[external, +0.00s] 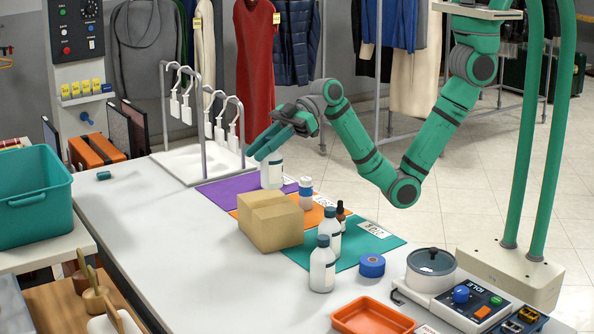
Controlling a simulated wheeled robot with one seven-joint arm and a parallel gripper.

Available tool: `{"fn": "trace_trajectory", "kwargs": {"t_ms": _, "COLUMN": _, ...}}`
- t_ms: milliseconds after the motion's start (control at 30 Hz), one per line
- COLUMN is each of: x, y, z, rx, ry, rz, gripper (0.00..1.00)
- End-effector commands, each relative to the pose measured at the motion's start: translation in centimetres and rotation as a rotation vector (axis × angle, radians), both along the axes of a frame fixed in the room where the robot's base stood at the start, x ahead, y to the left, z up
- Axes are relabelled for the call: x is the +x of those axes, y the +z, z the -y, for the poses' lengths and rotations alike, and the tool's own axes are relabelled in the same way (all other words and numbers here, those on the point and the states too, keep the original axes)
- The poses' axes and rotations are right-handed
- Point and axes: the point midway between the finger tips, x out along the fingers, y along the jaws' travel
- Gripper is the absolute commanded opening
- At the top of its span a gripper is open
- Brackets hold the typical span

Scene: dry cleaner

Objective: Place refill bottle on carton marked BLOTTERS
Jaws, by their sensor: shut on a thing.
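My gripper (268,148) is at the far part of the white counter, shut on a white bottle (271,174). The fingers cover the bottle's top. The bottle is upright over the purple mat (222,192), behind the carton; I cannot tell whether it touches the mat. A closed brown cardboard carton (270,222) stands in the middle of the counter, partly over the orange mat. Its top looks bare, and no BLOTTERS marking can be read. Two similar white bottles with dark teal caps, one in front (322,268) and one behind it (330,232), stand right of the carton.
A blue-capped bottle (305,194) and a dropper bottle (340,212) stand close to the carton. A blue tape roll (371,265), orange tray (373,316) and lidded pot (431,266) are at the right. A white rack (205,160) stands behind. The counter's left front is clear.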

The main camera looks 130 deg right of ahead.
Motion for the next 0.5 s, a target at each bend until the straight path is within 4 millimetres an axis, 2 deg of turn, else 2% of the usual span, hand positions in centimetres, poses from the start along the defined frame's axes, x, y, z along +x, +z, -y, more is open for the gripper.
{"fn": "trace_trajectory", "kwargs": {"t_ms": 133, "x": 0.9, "y": -1.3, "z": 0.2, "rx": 0.001, "ry": 0.000, "rz": -0.002, "gripper": 0.00}}
{"fn": "trace_trajectory", "kwargs": {"t_ms": 300, "x": 0.9, "y": -3.6, "z": 0.2, "rx": 0.001, "ry": 0.000, "rz": -0.001, "gripper": 0.00}}
{"fn": "trace_trajectory", "kwargs": {"t_ms": 500, "x": 0.9, "y": -4.1, "z": 0.2, "rx": -0.001, "ry": 0.000, "rz": 0.001, "gripper": 0.00}}
